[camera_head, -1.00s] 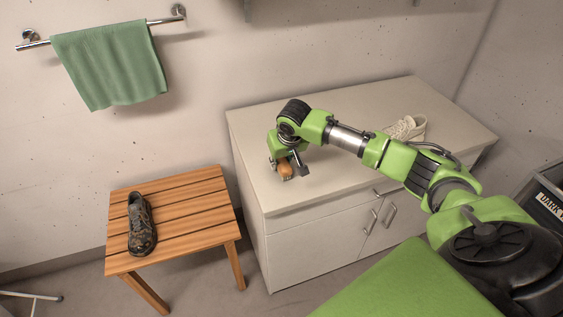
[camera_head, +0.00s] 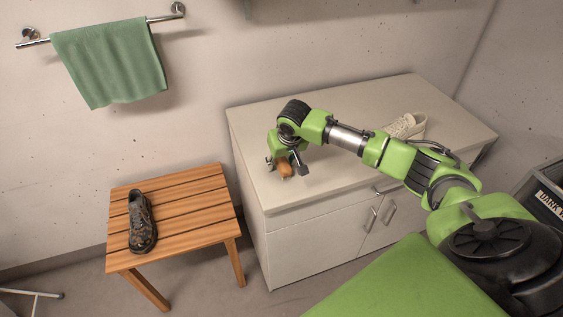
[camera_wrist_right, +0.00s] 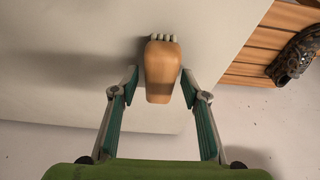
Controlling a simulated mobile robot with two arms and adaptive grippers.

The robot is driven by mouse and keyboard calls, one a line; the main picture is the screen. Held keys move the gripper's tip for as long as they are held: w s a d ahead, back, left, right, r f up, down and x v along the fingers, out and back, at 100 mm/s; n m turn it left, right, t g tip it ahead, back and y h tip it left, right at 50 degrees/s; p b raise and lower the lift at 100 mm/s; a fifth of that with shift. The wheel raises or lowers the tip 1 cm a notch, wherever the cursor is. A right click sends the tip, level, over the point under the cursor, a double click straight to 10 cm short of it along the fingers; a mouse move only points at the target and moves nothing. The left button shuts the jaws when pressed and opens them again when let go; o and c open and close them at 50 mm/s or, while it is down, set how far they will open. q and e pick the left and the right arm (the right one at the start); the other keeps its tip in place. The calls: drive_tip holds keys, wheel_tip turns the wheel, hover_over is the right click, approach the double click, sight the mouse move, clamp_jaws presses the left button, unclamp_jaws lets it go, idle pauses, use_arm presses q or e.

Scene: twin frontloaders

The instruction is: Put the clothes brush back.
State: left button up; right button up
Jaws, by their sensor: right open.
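The clothes brush (camera_head: 285,170) has an orange-brown wooden body and lies on the white cabinet top (camera_head: 340,105) near its left front edge. In the right wrist view the brush (camera_wrist_right: 162,70) shows pale bristles at its far end. My right gripper (camera_head: 287,168) is down at the brush. In the wrist view its two fingers (camera_wrist_right: 160,88) stand apart on either side of the brush, with a gap on each side. My left gripper is not in view.
A slatted wooden stool (camera_head: 190,217) with a dark patterned shoe (camera_head: 141,222) stands left of the cabinet. A green towel (camera_head: 110,65) hangs on a wall rail. A dark crate (camera_head: 545,200) is at right.

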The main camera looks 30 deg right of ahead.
drive_tip(key=v, duration=1.1)
drive_tip(key=shift+s+r+b, duration=0.2)
drive_tip(key=shift+r+b, duration=0.1)
drive_tip(key=shift+b, duration=0.05)
